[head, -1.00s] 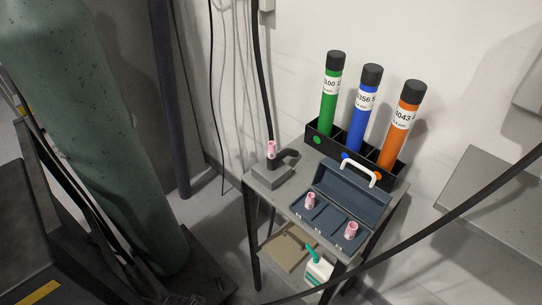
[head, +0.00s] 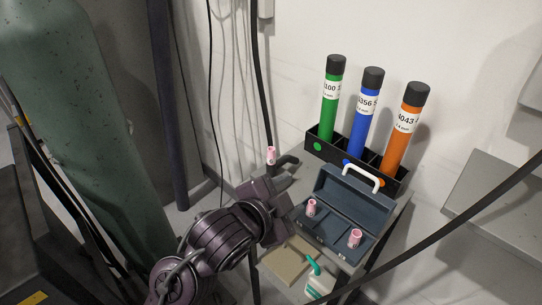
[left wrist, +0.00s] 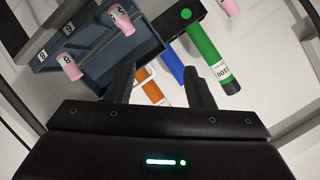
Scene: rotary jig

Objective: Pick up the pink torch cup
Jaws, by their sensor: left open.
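Three pink cups show in the head view. One pink cup (head: 271,155) stands upright on the dark torch head (head: 286,161) at the table's back left. Two more, a left pink cup (head: 311,207) and a right pink cup (head: 355,239), stand in the open blue-grey case (head: 331,226). My left gripper (head: 285,208) is left of the case and in front of the torch, hiding part of the table. In the left wrist view its fingers (left wrist: 160,85) are apart and empty. Cups (left wrist: 70,67) (left wrist: 122,19) and (left wrist: 229,6) lie beyond them. My right gripper is not visible.
A black rack (head: 318,145) with green (head: 331,105), blue (head: 366,115) and orange (head: 403,130) tubes stands behind the case. The case's white handle (head: 362,174) sticks up. A green gas cylinder (head: 80,140) stands left. A dark cable (head: 450,215) crosses the right foreground.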

